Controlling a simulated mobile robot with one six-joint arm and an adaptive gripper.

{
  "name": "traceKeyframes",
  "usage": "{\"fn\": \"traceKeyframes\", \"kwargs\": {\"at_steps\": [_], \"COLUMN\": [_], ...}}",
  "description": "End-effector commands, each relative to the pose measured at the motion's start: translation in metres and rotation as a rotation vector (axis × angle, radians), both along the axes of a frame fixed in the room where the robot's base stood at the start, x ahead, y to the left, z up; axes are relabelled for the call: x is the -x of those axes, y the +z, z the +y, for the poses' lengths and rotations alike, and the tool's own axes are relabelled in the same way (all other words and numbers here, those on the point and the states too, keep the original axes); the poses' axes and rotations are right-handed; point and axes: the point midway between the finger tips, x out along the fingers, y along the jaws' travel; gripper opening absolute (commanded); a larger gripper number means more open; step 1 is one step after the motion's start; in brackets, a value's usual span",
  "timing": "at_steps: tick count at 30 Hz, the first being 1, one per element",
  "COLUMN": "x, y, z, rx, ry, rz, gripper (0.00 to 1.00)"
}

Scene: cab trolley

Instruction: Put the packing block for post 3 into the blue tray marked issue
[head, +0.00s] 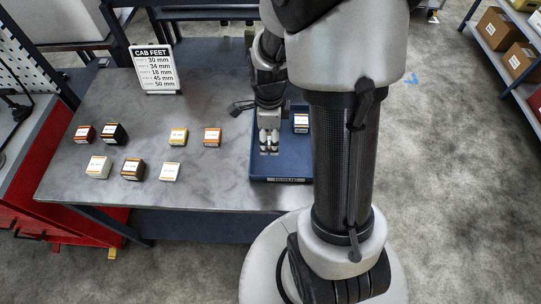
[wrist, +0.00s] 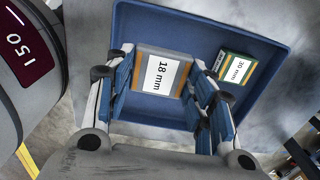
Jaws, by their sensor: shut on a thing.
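The packing block marked 18 mm (wrist: 162,74), grey with orange-brown edges and a white label, is between the fingers of my gripper (wrist: 163,88) in the wrist view. My gripper is shut on it. In the head view my gripper (head: 269,143) points down over the left part of the blue tray (head: 281,180); the held block is hard to make out there. The tray (wrist: 268,35) lies behind the block in the wrist view; I cannot tell whether the block touches its floor. The sign (head: 156,69) lists 18 mm on its third line.
A block marked 30 mm (wrist: 235,68) lies in the tray at the right; it also shows in the head view (head: 301,123).

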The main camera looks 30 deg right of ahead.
Motion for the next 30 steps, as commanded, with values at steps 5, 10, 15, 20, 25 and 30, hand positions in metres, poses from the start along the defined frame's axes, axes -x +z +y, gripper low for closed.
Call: {"fn": "traceKeyframes", "kwargs": {"at_steps": [5,10,15,20,25,30], "x": [0.001,0.0,0.001,0.0,0.0,0.0], "y": [-0.036,-0.046,-0.068,-0.087,-0.086,-0.089], "z": [0.0,0.0,0.0,0.0,0.0,0.0], "rx": [0.0,0.0,-0.001,-0.001,0.0,0.0], "ry": [0.001,0.001,0.001,0.001,0.001,0.002], "rz": [0.002,0.0,0.003,0.002,0.0,0.0], "gripper": [0.26,0.26,0.26,0.26,0.26,0.26]}}
